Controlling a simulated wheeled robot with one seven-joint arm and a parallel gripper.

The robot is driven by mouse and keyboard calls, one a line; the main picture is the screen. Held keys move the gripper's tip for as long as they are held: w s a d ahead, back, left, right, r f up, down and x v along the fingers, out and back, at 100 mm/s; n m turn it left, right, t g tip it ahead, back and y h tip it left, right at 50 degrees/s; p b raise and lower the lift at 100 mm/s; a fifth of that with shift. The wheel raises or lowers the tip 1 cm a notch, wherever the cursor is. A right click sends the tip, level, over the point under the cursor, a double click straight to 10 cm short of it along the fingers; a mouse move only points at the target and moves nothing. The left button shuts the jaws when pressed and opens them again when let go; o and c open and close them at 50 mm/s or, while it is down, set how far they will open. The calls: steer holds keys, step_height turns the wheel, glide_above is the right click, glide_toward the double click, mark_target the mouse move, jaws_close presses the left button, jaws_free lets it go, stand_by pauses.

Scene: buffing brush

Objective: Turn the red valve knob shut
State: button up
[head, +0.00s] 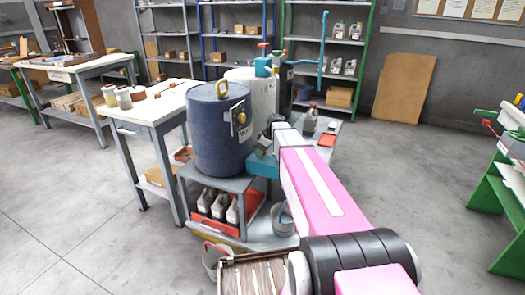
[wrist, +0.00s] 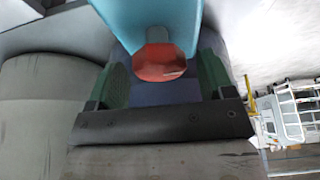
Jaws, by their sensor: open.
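The red knob (wrist: 160,62) shows in the wrist view between the two green-padded fingers of my gripper (wrist: 163,80). A gap shows on both sides of it, so the fingers look open around the knob and apart from it. A teal surface (wrist: 145,18) lies directly behind and above it. In the head view my gripper (head: 264,148) is at the right side of the blue drum (head: 215,135), next to a teal block (head: 262,166). The red knob is not clearly visible there, apparently hidden by the gripper and wrist.
The drum stands on a grey stand (head: 213,182) over several bottles. A white drum (head: 245,80) with a teal pump stands behind. A white-topped table (head: 150,110) is to the left. A bucket (head: 283,220) stands below my arm. Open floor lies at left and right.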

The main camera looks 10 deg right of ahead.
steer(key=c, duration=0.9)
steer(key=shift+m, duration=0.4)
steer(key=m+t+h, duration=0.1)
steer(key=m, duration=0.2)
steer(key=shift+s+a+m, duration=0.1)
steer(key=shift+m, duration=0.3)
steer(key=m+t+h, duration=0.1)
steer(key=m, duration=0.3)
steer(key=shift+m+h, duration=0.3)
steer(key=shift+h, duration=0.1)
steer(key=m+h, duration=0.1)
steer(key=m, duration=0.3)
steer(key=shift+a+h, duration=0.1)
steer(key=shift+h, duration=0.3)
steer(key=m+h, duration=0.1)
steer(key=m, duration=0.3)
steer(key=shift+m+g+h, duration=0.3)
steer(key=shift+m+g, duration=0.1)
steer(key=shift+m, duration=0.1)
